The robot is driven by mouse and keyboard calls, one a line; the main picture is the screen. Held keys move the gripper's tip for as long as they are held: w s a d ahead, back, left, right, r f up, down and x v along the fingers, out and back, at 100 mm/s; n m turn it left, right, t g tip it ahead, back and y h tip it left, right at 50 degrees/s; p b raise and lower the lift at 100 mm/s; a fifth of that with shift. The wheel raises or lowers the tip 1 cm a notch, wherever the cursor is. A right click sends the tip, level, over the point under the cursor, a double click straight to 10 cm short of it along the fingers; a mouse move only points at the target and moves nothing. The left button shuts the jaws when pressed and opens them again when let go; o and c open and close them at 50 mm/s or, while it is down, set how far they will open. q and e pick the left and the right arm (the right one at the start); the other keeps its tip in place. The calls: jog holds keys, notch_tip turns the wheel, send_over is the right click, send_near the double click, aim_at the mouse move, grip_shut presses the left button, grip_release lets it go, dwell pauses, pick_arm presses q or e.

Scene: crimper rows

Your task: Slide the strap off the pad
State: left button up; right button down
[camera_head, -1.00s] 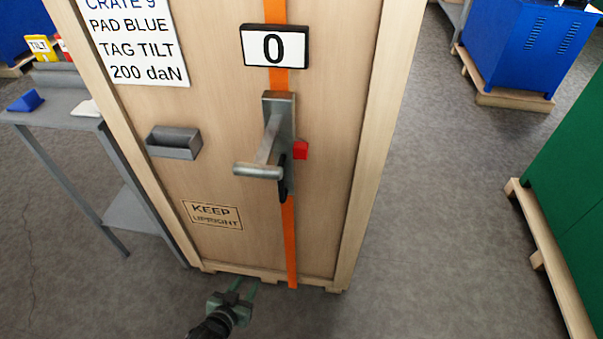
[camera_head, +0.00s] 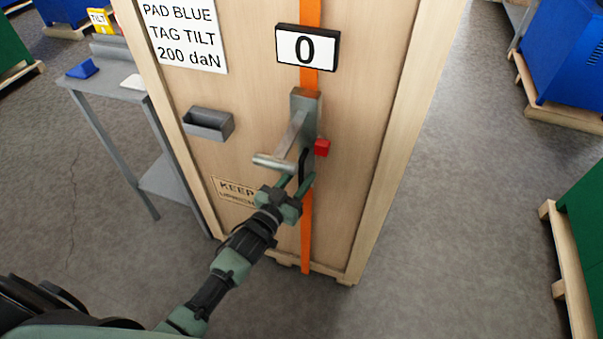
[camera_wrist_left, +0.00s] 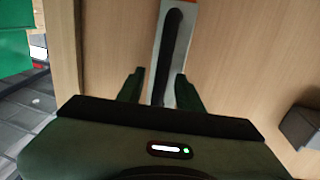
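The orange strap (camera_head: 307,235) runs down the front of a wooden crate (camera_head: 368,150), behind a display plate reading 0 (camera_head: 307,46) and a grey tensioner (camera_head: 306,104). The tensioner has a grey lever (camera_head: 290,138) with a crossbar, a red block (camera_head: 322,147) and a black bar (camera_head: 304,160). My left gripper (camera_head: 300,182) is at the black bar's lower end. In the left wrist view its fingers (camera_wrist_left: 160,90) are apart, one on each side of the black bar (camera_wrist_left: 170,45); contact cannot be told. No pad shows clearly under the strap. My right gripper is not in view.
A sign (camera_head: 182,32) reads PAD BLUE, TAG TILT, 200 daN. A grey holder (camera_head: 208,123) is fixed on the crate. A grey side table (camera_head: 105,88) at left bears a blue wedge (camera_head: 82,69) and a yellow TILT box (camera_head: 101,20).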

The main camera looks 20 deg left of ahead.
pick_arm(q)
jog(key=shift+w, duration=0.3)
grip_shut()
jog(key=shift+f, duration=0.1)
dwell(1.2)
